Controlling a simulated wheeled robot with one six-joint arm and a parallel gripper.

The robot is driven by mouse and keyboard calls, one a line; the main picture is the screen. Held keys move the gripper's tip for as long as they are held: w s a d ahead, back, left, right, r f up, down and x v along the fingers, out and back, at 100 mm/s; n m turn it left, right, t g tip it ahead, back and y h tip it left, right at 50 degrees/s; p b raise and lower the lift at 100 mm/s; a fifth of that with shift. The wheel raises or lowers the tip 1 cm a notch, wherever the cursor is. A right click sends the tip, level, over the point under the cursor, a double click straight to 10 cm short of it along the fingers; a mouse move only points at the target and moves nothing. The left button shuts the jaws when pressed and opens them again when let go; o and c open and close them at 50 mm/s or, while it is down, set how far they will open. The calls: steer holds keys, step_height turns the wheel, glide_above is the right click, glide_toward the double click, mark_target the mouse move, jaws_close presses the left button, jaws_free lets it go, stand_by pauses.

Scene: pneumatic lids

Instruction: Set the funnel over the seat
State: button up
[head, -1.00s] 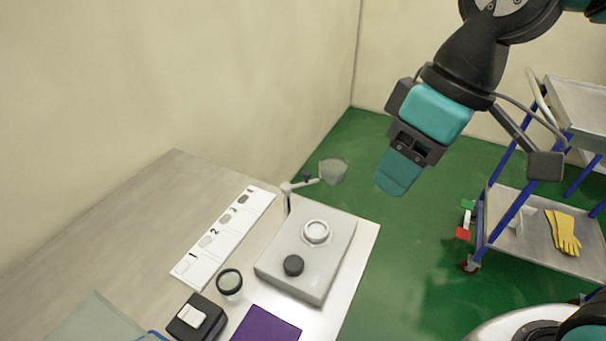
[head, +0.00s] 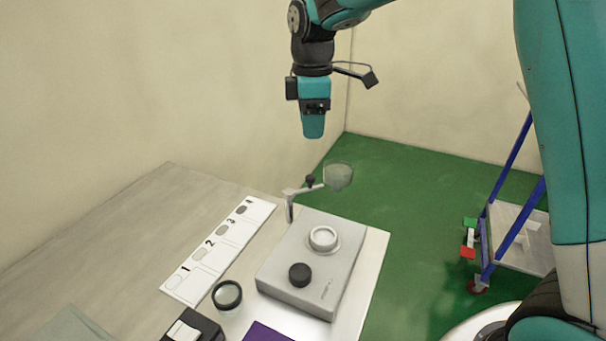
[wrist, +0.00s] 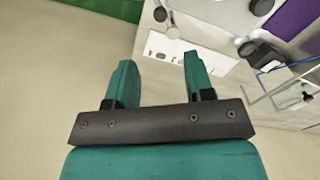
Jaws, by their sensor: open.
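The translucent funnel (head: 338,176) sits at the end of a small swing arm (head: 303,189) on a post at the back edge of the grey box. It hangs out to the right, past the table edge. The white ring-shaped seat (head: 323,238) is on top of the grey box (head: 335,285), with nothing over it. A black knob (head: 299,274) stands in front of the seat. My gripper (head: 313,134) is in the air above and slightly left of the funnel, clear of it. In the wrist view its two teal fingers (wrist: 158,82) are apart with nothing between them.
A white numbered strip (head: 218,250) lies left of the box. A round dark-rimmed jar (head: 227,295), a black device (head: 192,328) and a purple mat (head: 265,333) are near the front. A cart (head: 515,235) stands at right on the green floor.

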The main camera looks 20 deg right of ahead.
mark_target(308, 177)
step_height(308, 177, down, 12)
steer(key=shift+f+p, duration=0.1)
steer(key=shift+p, duration=0.45)
steer(key=shift+c, duration=0.4)
jaws_close()
steer(key=shift+a, duration=0.4)
steer(key=shift+s, duration=0.1)
